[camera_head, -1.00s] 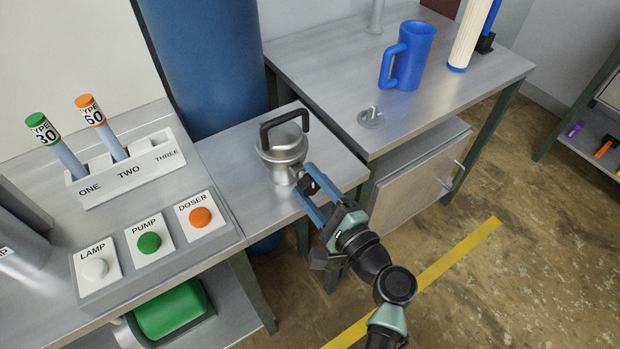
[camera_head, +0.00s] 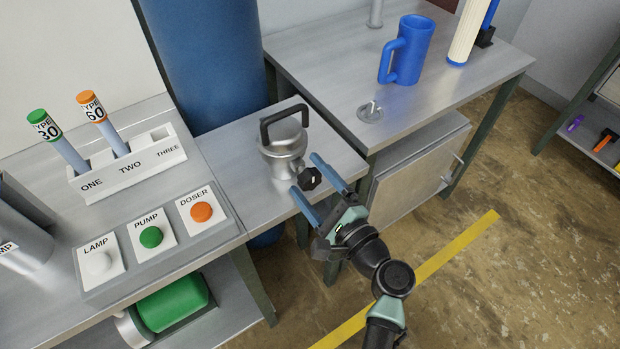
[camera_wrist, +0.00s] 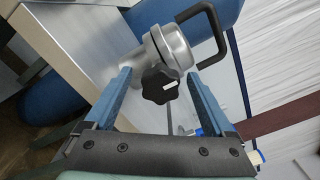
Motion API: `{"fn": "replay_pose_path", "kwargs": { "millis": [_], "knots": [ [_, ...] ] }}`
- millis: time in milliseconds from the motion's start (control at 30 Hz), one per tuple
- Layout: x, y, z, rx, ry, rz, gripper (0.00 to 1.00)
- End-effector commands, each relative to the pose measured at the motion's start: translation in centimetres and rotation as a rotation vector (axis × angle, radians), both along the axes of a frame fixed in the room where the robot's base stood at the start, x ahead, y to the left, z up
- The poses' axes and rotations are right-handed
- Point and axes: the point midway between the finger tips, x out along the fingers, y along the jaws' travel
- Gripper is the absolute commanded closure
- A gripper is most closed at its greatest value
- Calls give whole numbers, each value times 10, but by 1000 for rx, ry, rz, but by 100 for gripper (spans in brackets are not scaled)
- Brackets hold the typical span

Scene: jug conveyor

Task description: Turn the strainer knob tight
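The strainer (camera_head: 284,147) is a steel pot with a black bail handle, standing on the small metal table. Its black lobed knob (camera_head: 310,179) sticks out from the side facing my gripper. My gripper (camera_head: 306,176) is open, with its two blue fingers on either side of the knob and a visible gap to each. The strainer body (camera_wrist: 170,48) is just beyond the fingertips.
A button box (camera_head: 152,240) and a tube rack (camera_head: 130,165) stand on the left. A blue jug (camera_head: 408,52) and a small metal fitting (camera_head: 371,112) are on the right bench (camera_head: 460,75). A blue column (camera_head: 205,65) rises behind.

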Motion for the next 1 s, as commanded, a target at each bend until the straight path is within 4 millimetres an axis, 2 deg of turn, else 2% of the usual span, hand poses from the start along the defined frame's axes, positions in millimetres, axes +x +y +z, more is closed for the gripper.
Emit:
{"fn": "replay_pose_path", "kwargs": {
  "millis": [367,467,800,1000],
  "knots": [
    [-6,-4,0,-2,-2,-1,11],
    [-18,-11,0,-2,-2,-3,11],
    [-82,-48,-1,-2,-1,-4,11],
    [-106,-61,0,-1,-1,-1,11]
  ]
}}
